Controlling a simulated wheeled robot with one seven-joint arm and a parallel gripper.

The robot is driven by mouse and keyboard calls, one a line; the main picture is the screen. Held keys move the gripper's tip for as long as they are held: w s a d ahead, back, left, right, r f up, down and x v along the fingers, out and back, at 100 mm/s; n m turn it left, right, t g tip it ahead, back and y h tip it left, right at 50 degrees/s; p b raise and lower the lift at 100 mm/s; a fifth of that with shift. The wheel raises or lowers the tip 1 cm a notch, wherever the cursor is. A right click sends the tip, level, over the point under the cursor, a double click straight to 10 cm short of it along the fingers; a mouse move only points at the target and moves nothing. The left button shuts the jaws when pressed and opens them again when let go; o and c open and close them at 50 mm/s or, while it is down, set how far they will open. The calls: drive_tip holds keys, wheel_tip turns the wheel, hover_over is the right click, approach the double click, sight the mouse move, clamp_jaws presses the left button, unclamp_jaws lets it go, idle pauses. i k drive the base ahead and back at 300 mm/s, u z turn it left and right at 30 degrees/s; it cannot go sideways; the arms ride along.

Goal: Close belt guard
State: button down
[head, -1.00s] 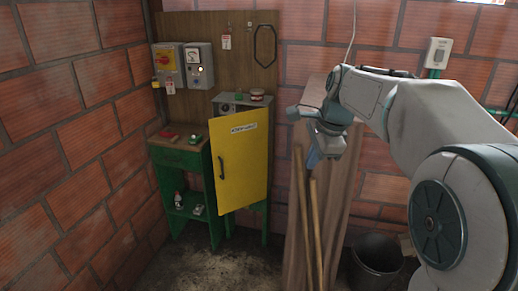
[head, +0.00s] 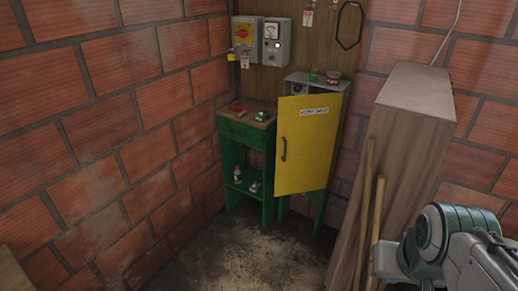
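The belt guard looks to be the yellow door (head: 308,143) with a white label and a dark vertical handle (head: 283,149) near its left edge. It stands ajar, swung out from a grey-topped cabinet (head: 319,82). A dark gap with a round part shows behind its top left edge. Part of my arm shows at the lower right, well to the right of the door and apart from it.
A green workbench (head: 246,131) with small items stands left of the door. Switch boxes (head: 247,42) hang above the bench. The floor (head: 235,255) in front is clear.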

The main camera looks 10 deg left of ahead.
sight(306, 126)
drive_tip(key=u, duration=0.6)
drive_tip(key=i, duration=1.1)
